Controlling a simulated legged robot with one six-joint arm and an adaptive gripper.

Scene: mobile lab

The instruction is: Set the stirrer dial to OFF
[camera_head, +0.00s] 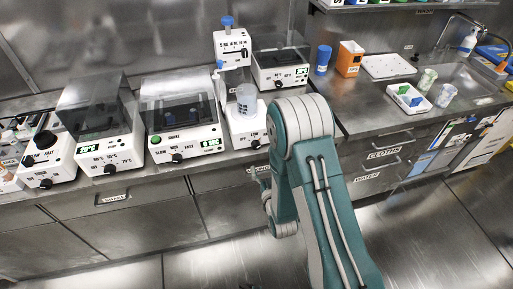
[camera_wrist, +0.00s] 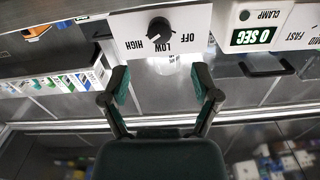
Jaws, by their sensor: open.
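The stirrer (camera_head: 243,127) is a white box on the bench with a clear beaker (camera_head: 247,100) on top. Its black dial (camera_wrist: 159,27) sits on a white front panel (camera_wrist: 192,22) marked OFF, LOW and HIGH, upside down in the wrist view. I cannot tell which mark the dial points at. My gripper (camera_wrist: 160,84) is open and empty, its two fingers spread apart in front of the panel, below the dial in the wrist view and not touching it. In the head view my teal arm hides most of the gripper.
A shaker (camera_head: 182,112) with a green display stands left of the stirrer, and a clear-lidded device (camera_head: 100,115) farther left. Another lidded device (camera_head: 281,65) stands behind to the right. A white rack (camera_head: 408,98) lies by the sink. Drawers (camera_head: 384,153) line the bench front.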

